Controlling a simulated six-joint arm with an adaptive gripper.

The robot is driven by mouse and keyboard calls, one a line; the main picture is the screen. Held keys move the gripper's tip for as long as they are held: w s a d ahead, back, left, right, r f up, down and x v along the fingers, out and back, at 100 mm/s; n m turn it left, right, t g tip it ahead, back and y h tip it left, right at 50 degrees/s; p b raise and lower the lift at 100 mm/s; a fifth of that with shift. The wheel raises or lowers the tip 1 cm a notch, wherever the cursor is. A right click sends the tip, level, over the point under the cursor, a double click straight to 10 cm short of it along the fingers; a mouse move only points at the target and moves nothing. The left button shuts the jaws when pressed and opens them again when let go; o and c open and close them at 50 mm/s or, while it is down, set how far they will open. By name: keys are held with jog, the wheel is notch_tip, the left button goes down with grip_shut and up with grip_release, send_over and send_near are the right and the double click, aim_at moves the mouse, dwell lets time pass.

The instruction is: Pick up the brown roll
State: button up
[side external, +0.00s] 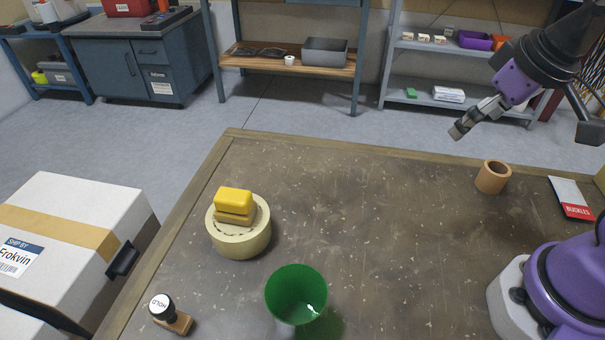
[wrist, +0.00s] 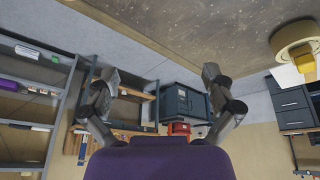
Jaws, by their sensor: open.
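The brown roll (side external: 493,177) stands upright on the table at the right, its open top showing. In the side external view my gripper (side external: 459,130) is up in the air, to the left of the roll and higher, apart from it. In the wrist view my gripper (wrist: 158,88) has its two fingers spread wide with nothing between them. The brown roll does not show in the wrist view.
On the table (side external: 370,230) are a cream roll (side external: 240,238) bearing a yellow-topped block (side external: 234,201), a green cup (side external: 296,294), a stamp (side external: 170,315) and a red-and-white packet (side external: 571,198). A white box (side external: 75,235) stands left. The table's middle is clear.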

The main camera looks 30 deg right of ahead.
jog(key=d+f+g, duration=0.2)
jog(key=d+g, duration=0.1)
jog(key=d, duration=0.4)
jog(key=m+g, duration=0.1)
send_over(498, 168)
notch_tip(498, 168, down, 3)
jog(key=shift+w+r, duration=0.1)
jog(key=shift+w, duration=0.05)
jog(key=shift+g+y, duration=0.3)
jog(key=f, duration=0.4)
jog(key=shift+d+f, duration=0.3)
jog(key=shift+f, duration=0.1)
jog(key=f, duration=0.6)
jog(key=shift+a, duration=0.25)
jog(key=c, duration=1.3)
